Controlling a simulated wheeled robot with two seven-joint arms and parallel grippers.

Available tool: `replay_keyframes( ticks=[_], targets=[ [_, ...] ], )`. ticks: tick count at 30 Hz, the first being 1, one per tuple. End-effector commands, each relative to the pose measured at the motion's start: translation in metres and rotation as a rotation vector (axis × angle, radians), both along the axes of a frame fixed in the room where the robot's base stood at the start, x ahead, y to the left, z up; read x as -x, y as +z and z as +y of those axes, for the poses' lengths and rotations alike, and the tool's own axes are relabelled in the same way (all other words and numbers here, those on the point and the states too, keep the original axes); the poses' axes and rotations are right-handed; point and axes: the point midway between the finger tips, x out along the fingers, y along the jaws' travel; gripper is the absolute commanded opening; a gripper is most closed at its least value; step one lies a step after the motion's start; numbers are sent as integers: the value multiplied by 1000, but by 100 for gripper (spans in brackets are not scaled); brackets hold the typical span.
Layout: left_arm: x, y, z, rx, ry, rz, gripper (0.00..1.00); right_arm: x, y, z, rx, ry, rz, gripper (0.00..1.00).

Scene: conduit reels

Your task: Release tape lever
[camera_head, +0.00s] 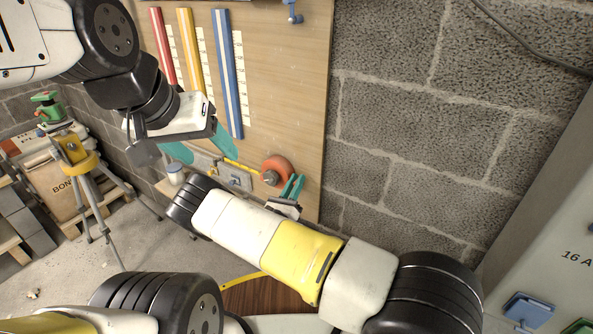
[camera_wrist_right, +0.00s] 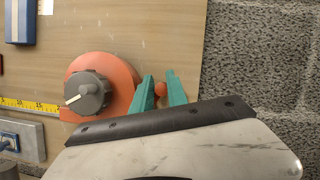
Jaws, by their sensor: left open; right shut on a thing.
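The tape reel is a round orange case (camera_wrist_right: 122,85) with a grey knob (camera_wrist_right: 88,93) on the wooden board; it also shows in the head view (camera_head: 283,163). A yellow tape (camera_wrist_right: 28,105) runs out to its left, also seen in the head view (camera_head: 241,167). My right gripper (camera_wrist_right: 160,90) is at the reel's right side, its teal fingers around a small orange ball end (camera_wrist_right: 161,89), apparently the lever. The rest of the lever is hidden. My left gripper (camera_head: 200,150) is open, its teal fingers apart near the tape's left end.
Red (camera_head: 163,47), yellow (camera_head: 190,50) and blue (camera_head: 228,70) strips are mounted on the board (camera_head: 275,90) above. A grey socket box (camera_head: 235,178) sits below the tape. A block wall (camera_head: 400,140) lies right of the board. A yellow tripod (camera_head: 80,155) stands at left.

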Motion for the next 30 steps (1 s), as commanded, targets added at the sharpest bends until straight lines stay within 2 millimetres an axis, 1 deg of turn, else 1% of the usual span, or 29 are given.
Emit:
replay_keyframes(
  ticks=[7, 20, 21, 23, 30],
  targets=[
    [0, 0, 0, 0, 0, 0, 66, -1, -2, -1, 51, -6, 42, 0],
    [0, 0, 0, 0, 0, 0, 66, -1, -1, -1, 57, -6, 46, 0],
    [0, 0, 0, 0, 0, 0, 66, -1, -1, -1, 58, -6, 45, 26],
    [0, 0, 0, 0, 0, 0, 66, -1, -1, 0, 57, -5, 44, 37],
    [0, 0, 0, 0, 0, 0, 66, -2, 0, 1, 56, -2, 40, 37]
  ],
)
